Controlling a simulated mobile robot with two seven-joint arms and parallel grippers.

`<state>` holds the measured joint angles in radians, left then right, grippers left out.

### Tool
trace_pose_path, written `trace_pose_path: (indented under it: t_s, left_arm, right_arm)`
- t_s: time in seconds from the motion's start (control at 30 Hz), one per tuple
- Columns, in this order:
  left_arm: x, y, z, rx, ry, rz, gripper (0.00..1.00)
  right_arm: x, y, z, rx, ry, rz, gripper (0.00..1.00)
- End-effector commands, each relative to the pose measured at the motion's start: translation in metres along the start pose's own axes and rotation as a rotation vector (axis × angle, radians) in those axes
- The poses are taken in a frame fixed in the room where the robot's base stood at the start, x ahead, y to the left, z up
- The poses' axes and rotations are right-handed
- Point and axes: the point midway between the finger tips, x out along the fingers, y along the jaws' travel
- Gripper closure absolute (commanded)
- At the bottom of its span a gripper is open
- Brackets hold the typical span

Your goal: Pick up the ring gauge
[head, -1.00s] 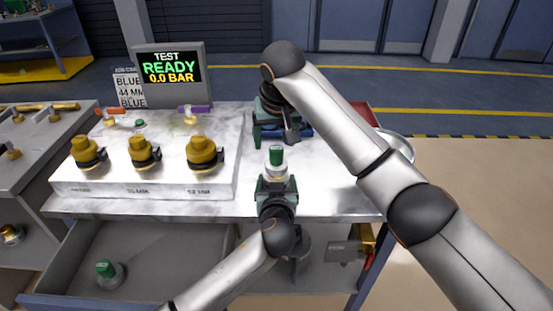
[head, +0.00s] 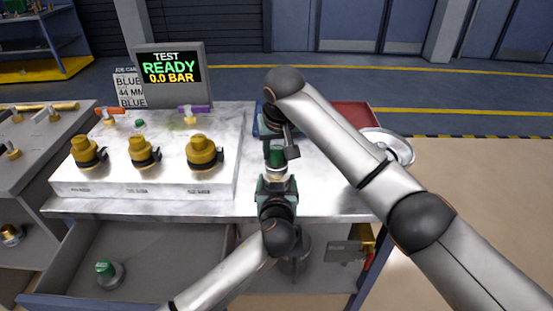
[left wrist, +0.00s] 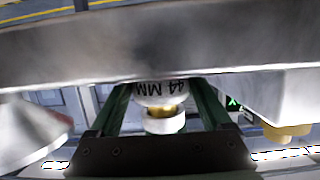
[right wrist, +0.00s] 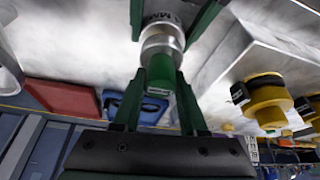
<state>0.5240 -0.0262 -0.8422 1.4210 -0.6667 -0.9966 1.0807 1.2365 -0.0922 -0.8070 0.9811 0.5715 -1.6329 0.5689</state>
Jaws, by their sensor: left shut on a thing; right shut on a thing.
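A silver cylindrical piece with a green top (head: 276,158) and the marking 44 MM stands upright above the front of the bench. No separate ring can be told apart for sure. My left gripper (head: 277,182) is shut on its lower part from the front; the left wrist view shows its white marked body (left wrist: 165,92) between the fingers. My right gripper (head: 278,146) reaches it from behind and is shut on its green-topped end. The right wrist view shows the green top (right wrist: 160,75) between the right fingers, with the left fingers beyond on the silver body. My right arm partly hides the contact.
A white block with several yellow fittings (head: 202,152) stands left of the grippers. A blue tray (head: 262,124), a red tray (head: 356,114) and a metal dish (head: 398,148) lie behind and right. The open drawer (head: 180,262) below holds another green-topped piece (head: 108,271).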

Motion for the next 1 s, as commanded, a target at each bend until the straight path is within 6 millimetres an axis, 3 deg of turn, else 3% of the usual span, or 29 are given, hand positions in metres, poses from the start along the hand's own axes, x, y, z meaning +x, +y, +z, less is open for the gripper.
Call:
trace_pose_path:
  t_s: [0.03, 0.27, 0.67, 1.0]
  left_arm:
    - [0.000, 0.000, -0.001, -0.001, 0.002, 0.000, 0.62]
    - [0.000, -0.001, -0.001, -0.001, 0.002, -0.001, 0.62]
    - [0.000, -0.001, -0.001, -0.001, 0.001, -0.002, 0.62]
    - [0.000, -0.001, -0.001, -0.001, 0.001, -0.001, 0.62]
  right_arm:
    - [0.000, 0.001, 0.000, 0.001, 0.000, 0.001, 0.76]
    - [0.000, 0.001, 0.000, 0.001, 0.000, 0.001, 1.00]
    - [-0.003, 0.001, -0.002, 0.002, 0.002, 0.002, 1.00]
    - [-0.059, 0.000, -0.025, 0.002, 0.004, 0.000, 1.00]
